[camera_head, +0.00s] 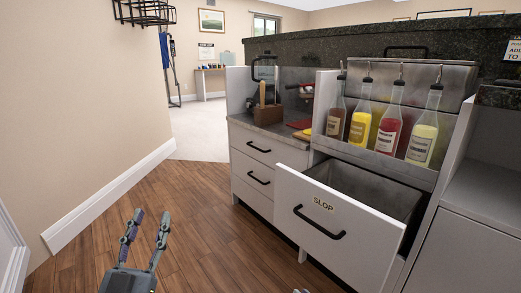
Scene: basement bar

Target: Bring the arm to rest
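My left gripper (152,214) is at the lower left of the head view, in front of the wood floor. Its two fingers point up and stand apart, with nothing between them. It is well clear of the bar cabinet and touches nothing that I can see. A small grey tip (301,291) shows at the bottom edge, below the open drawer. It seems to be part of my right gripper; the rest is out of the frame.
The white drawer (335,218) marked SLOP is pulled out, with a metal bin inside. Several bottles (389,117) stand in the metal rack above it. A beige wall (80,110) rises at left. The wood floor (190,215) between wall and cabinet is clear.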

